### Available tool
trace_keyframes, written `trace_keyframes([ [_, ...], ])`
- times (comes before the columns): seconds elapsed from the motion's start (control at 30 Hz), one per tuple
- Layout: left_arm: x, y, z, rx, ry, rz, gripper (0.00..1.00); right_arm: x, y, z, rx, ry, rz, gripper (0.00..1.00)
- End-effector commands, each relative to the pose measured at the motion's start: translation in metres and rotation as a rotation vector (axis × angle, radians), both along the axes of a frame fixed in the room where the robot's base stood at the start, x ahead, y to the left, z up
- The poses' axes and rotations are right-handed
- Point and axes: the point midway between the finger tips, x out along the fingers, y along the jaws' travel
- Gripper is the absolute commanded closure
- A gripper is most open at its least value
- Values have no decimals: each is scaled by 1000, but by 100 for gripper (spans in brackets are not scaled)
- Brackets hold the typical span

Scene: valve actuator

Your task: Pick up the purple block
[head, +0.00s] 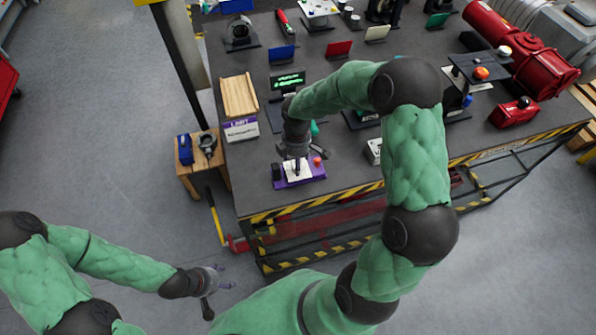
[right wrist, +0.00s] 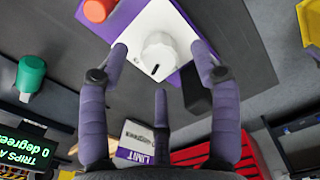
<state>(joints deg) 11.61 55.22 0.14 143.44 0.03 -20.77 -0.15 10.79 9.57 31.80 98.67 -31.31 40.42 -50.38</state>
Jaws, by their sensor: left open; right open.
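The purple block (head: 316,173) lies near the front left edge of the table, with a white plate, a knob and an orange-red button on top. My right gripper (head: 297,158) is directly above it, pointing down. In the right wrist view the open fingers (right wrist: 159,52) are spread to either side of the white knob (right wrist: 159,52), and part of the purple block (right wrist: 184,12) shows behind the plate. I cannot tell whether the fingers touch it. My left gripper (head: 217,281) is open and empty, low over the floor, away from the table.
A "LIMIT" box (head: 241,130) and a wooden tray (head: 240,95) stand left of the block. A green-lit display (head: 288,81) is behind it. Red machinery (head: 520,50) fills the far right. A wooden stool (head: 201,165) stands beside the table (head: 345,165).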

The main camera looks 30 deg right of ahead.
Motion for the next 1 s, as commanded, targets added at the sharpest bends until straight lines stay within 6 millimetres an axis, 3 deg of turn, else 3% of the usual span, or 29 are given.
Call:
trace_keyframes([
  [0.2, 0, 0, -5, 0, 0, 0, 37, -1, -1, -29, 0, 1, 0, 36],
  [0.43, 0, 0, -5, 0, 0, 0, 37, -1, -1, -29, 0, -1, 0, 36],
  [0.67, 0, 0, -5, 0, 0, 0, 37, -1, -1, -29, 0, 0, 0, 100],
  [1.0, 0, 0, -4, 0, 0, 0, 37, 0, -2, -27, 0, -2, 0, 100],
])
